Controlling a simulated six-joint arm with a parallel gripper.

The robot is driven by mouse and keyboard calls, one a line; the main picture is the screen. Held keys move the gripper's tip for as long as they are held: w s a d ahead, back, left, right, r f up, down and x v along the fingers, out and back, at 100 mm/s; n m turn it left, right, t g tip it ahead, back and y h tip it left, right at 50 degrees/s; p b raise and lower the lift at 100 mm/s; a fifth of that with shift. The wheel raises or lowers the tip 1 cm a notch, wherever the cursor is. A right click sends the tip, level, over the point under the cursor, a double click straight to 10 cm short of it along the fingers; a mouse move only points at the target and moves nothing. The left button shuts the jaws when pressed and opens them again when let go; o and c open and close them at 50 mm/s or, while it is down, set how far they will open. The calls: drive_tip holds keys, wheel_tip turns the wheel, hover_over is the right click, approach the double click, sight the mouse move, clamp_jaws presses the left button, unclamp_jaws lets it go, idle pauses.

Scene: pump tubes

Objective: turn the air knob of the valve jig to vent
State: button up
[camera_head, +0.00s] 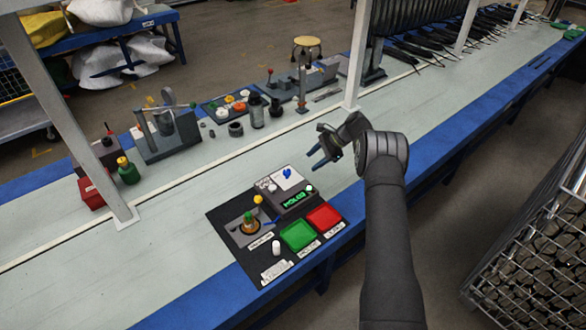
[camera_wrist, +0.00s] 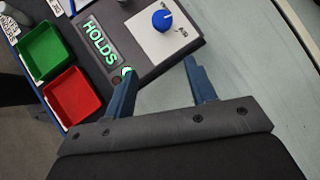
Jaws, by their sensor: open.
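The valve jig is a dark grey box (camera_head: 278,203) on a black mat, with a lit green "HOLDS" display that also shows in the wrist view (camera_wrist: 101,41). Its blue air knob (camera_head: 287,172) sits on a white plate; in the wrist view the knob (camera_wrist: 162,19) is at the top, with a white pointer line and labels too small to read surely. My gripper (camera_head: 318,152) is open and empty, with blue fingers, above the table beyond and right of the jig. In the wrist view the gripper (camera_wrist: 162,78) has its fingers apart, short of the knob in the picture.
A green tray (camera_head: 297,236) and a red tray (camera_head: 324,218) lie at the mat's near side. A holder with a brass-coloured part (camera_head: 250,227) stands left of the jig. A white post (camera_head: 358,55) rises behind my arm. The table right of the jig is clear.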

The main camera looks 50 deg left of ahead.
drive_tip(key=s+r+n+t+h, duration=0.2)
drive_tip(key=s+r+n+t, duration=0.15)
drive_tip(key=s+n, duration=0.2)
drive_tip(key=n+t, duration=0.6)
drive_tip(key=n, duration=0.3)
approach(287, 171)
drive_tip(key=shift+y, duration=0.4)
drive_tip(key=x, duration=0.8)
drive_tip(key=shift+d+f, duration=0.25)
drive_tip(key=shift+d, duration=0.05)
drive_tip(key=c, duration=0.9)
